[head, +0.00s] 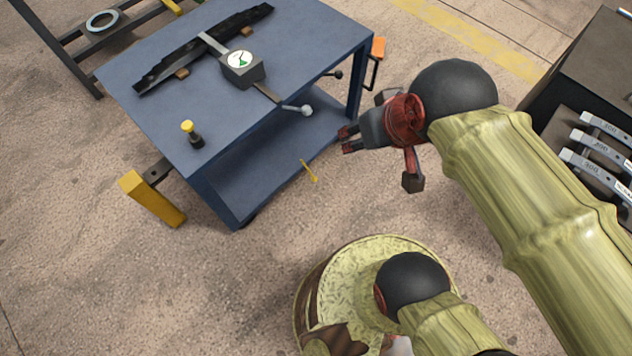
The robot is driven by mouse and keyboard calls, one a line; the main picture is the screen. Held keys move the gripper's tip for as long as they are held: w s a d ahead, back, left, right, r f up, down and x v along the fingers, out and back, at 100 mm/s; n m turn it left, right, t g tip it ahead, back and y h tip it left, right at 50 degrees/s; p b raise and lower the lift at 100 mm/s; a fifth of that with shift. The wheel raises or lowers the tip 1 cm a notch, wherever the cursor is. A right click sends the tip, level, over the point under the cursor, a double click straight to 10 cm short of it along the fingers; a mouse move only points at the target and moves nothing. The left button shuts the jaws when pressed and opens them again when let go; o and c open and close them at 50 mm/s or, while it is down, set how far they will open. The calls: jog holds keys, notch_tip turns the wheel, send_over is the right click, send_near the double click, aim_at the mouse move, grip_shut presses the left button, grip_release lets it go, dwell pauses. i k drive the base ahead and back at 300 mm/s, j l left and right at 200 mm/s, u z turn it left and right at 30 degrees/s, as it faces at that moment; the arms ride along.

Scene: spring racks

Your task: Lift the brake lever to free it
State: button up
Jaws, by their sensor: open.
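A blue cart (150,85) with a lower shelf stands at upper left. Several handles could be the brake lever, and I cannot tell which: a thin yellow lever (309,171) low at the cart's near edge, a short rod with a black knob (335,74) at its right side, and a grey ball-ended lever (295,110) running from a dial box (242,66) on top. My gripper (345,139) is open and empty, right of the cart and apart from all of them. Its fingers point left, towards the grey ball end.
An orange handle (377,48) sticks out at the cart's far right corner, and a yellow block (152,200) at its left. A black-and-yellow knob (189,130) stands on top. A dark rack with labelled grey bars (600,135) is at right. The floor in front is clear.

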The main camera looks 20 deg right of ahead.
aim_at(314, 179)
jog(key=k+l+u, duration=0.15)
jog(key=l, duration=0.2)
jog(key=k+l+u, duration=0.25)
jog(key=k+l, duration=0.15)
jog(key=l, duration=0.25)
